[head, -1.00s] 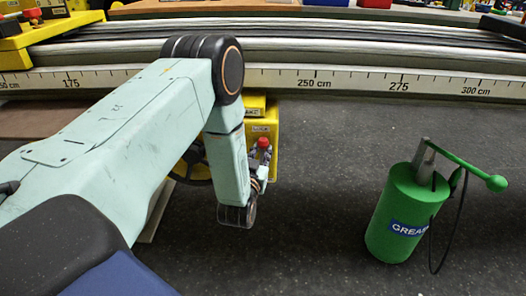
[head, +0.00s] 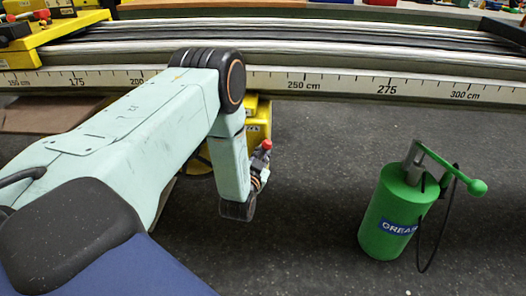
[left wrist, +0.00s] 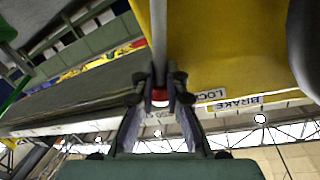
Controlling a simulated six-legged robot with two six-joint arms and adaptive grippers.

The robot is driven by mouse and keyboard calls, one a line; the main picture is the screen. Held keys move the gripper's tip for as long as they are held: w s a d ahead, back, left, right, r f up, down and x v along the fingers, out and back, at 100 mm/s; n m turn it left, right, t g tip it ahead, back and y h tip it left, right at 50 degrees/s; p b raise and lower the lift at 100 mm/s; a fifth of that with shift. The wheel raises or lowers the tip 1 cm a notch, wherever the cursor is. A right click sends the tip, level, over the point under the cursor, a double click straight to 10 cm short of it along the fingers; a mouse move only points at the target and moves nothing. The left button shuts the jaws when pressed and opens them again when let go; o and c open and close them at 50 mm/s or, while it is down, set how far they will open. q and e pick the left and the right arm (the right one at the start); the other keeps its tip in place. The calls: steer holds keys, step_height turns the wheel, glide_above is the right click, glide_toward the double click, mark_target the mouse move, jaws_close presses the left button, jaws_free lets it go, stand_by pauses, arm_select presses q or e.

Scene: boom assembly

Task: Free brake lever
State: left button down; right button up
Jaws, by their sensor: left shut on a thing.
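The brake lever shows in the left wrist view as a grey rod (left wrist: 159,35) ending in a red knob (left wrist: 160,96). My left gripper (left wrist: 160,88) is shut on the lever just at the knob. In the head view the red knob (head: 266,145) stands out at the right of the yellow brake box (head: 258,124), leaning right. My left arm hides most of the box and part of the gripper (head: 260,172). In the left wrist view the yellow box (left wrist: 235,50) carries upside-down LOCK and BRAKE labels. My right gripper is not in view.
A green grease pump (head: 391,212) with a handle and hose stands on the dark floor to the right. The boom's long rail with a centimetre scale (head: 340,83) runs across behind. Floor between my arm and the pump is clear.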

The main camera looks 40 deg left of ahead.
arm_select(q)
steer(key=w+d+f+m+g+y, duration=0.1)
steer(key=w+d+f+m, duration=0.2)
steer(key=m, duration=0.4)
steer(key=shift+w+d+f, duration=0.3)
steer(key=shift+d+f, duration=0.25)
steer(key=shift+d, duration=0.6)
steer(key=shift+m, duration=0.3)
steer(key=c, duration=1.2)
jaws_free()
steer(key=shift+f, duration=0.15)
steer(key=shift+o, duration=0.2)
steer(key=shift+s+g, duration=0.15)
steer(key=shift+g, duration=0.15)
steer(key=shift+a+f, duration=0.15)
steer(key=shift+f, duration=0.05)
steer(key=v, duration=1.2)
